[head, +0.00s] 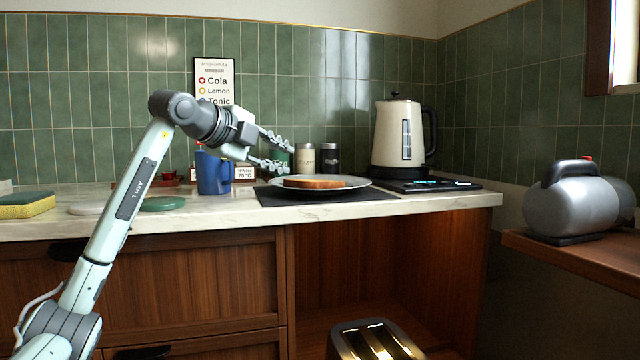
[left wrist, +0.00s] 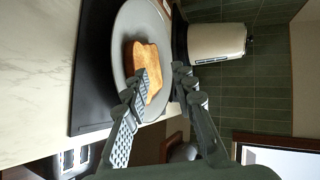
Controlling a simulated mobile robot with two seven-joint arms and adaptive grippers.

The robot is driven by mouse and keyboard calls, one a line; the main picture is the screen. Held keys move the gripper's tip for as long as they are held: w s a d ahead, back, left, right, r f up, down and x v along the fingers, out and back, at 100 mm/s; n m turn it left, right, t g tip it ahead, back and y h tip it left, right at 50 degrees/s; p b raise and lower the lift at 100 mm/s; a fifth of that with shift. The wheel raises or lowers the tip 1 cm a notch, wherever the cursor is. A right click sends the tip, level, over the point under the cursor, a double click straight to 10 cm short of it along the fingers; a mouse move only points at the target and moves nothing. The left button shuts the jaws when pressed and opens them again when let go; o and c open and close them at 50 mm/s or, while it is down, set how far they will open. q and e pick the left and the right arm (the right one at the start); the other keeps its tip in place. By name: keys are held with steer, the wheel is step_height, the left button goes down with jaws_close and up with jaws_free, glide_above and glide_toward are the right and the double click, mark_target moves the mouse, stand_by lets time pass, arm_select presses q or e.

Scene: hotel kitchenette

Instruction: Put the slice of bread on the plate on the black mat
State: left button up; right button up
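The slice of bread (head: 314,183) lies flat on the white plate (head: 352,181), which stands on the black mat (head: 277,197) on the counter. The left wrist view also shows the toasted-brown bread (left wrist: 143,62) on the grey-looking plate (left wrist: 139,20), with the dark mat (left wrist: 94,65) beneath. My left gripper (head: 286,154) is open and empty, just above and left of the bread. In the left wrist view its fingers (left wrist: 160,76) are spread apart, and one overlaps the bread's edge in the picture; I cannot tell whether it touches. My right gripper is out of view.
A blue mug (head: 212,174) stands left of the mat, close to my left gripper. Two canisters (head: 305,158) stand behind the plate, and a cream kettle (head: 398,135) on its base stands to the right. A toaster (head: 376,340) is below. A sponge (head: 26,205) lies far left.

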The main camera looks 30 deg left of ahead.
arm_select(q)
steer(key=shift+s+r, duration=0.15)
steer(key=shift+s, duration=0.25)
step_height(320, 180, up, 7)
steer(key=s+p, duration=0.2)
steer(key=p, duration=0.3)
steer(key=shift+s, duration=0.4)
